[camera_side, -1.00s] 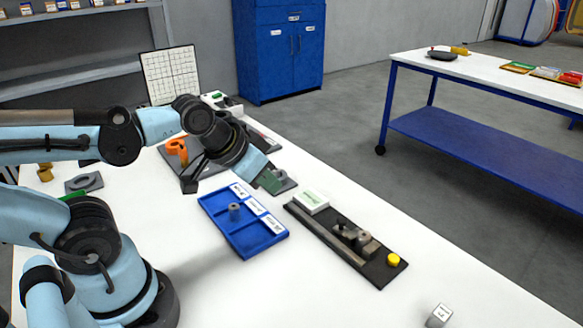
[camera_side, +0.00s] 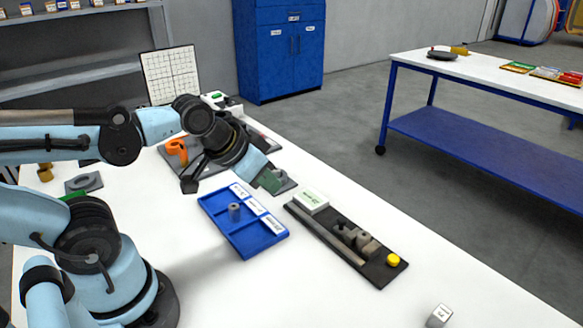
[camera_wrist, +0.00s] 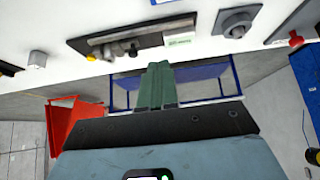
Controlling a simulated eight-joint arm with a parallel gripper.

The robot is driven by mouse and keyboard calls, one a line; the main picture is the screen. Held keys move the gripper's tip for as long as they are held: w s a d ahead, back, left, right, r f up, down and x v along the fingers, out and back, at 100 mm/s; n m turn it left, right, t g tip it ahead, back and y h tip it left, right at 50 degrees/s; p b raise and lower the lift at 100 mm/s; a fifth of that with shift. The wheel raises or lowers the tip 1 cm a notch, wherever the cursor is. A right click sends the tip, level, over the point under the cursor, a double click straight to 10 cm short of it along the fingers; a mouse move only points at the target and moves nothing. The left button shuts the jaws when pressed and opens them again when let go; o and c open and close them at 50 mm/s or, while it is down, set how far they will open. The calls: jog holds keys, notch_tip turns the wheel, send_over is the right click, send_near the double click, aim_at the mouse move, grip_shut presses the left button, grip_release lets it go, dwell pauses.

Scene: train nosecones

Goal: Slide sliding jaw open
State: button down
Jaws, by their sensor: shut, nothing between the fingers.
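The sliding jaw is part of the dark metal vise-like fixture (camera_side: 352,238) on a black board (camera_side: 330,236), right of centre in the side view. Its grey blocks sit between a white label block (camera_side: 311,201) and a yellow button (camera_side: 393,260). Which block slides is too small to tell. The fixture also shows in the wrist view (camera_wrist: 120,48), partly blurred in detail. My gripper (camera_side: 270,182) has green fingers, shut and empty, above the table to the upper left of the board, apart from it. The fingers show in the wrist view (camera_wrist: 158,68), pressed together.
A blue compartment tray (camera_side: 241,245) with a small grey cylinder (camera_side: 234,211) lies left of the board. A grey cube (camera_side: 439,315) stands near the table's right edge. An orange part (camera_side: 177,150) and other fixtures lie behind my arm. The white table front is clear.

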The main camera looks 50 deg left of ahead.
aim_at(342, 218)
jog(key=c, duration=1.4)
grip_release()
jog(key=shift+w+d, duration=0.1)
jog(key=shift+w, duration=0.05)
jog(key=shift+c, duration=0.2)
jog(key=shift+o, duration=1.1)
jog(key=w+d+r+m+g+h, duration=0.1)
jog(key=w+d+m+g, duration=0.1)
jog(key=w+d+m, duration=0.2)
jog(key=w, duration=0.3)
jog(key=shift+w+d+g+h, duration=0.15)
jog(key=shift+w+g+h, duration=0.1)
jog(key=shift+g+h, duration=0.05)
jog(key=shift+d+x, duration=0.15)
jog(key=shift+x, duration=3)
jog(key=shift+d+x, duration=0.1)
jog(key=shift+x, duration=3)
grip_shut()
